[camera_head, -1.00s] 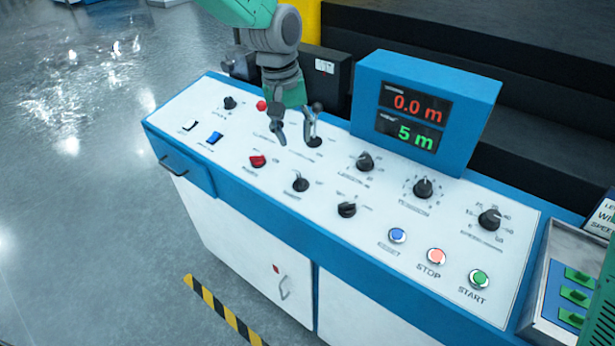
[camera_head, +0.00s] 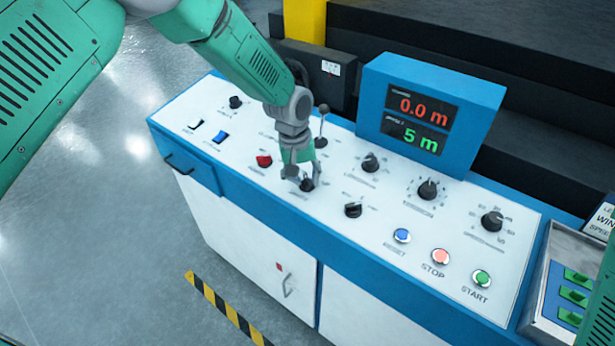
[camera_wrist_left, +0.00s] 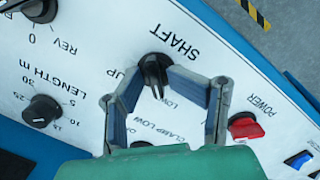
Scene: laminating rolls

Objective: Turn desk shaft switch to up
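The black shaft switch knob (camera_head: 306,185) is on the white sloped desk panel, in front of the lever with a ball top. In the left wrist view, the knob (camera_wrist_left: 154,70) lies under the printed word SHAFT, and its handle runs toward the picture's bottom. UP is printed to its left and LOW below it. My left gripper (camera_head: 304,178) points down at the knob. In the left wrist view, its fingertips (camera_wrist_left: 155,78) are on either side of the knob handle, with a small gap visible on the left. My right gripper is not in view.
The red power switch (camera_head: 264,161) is left of the shaft knob, and a black knob (camera_head: 353,210) is to its right. The lever (camera_head: 322,128) stands close behind my gripper. The blue display box (camera_head: 430,110) rises at the back right.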

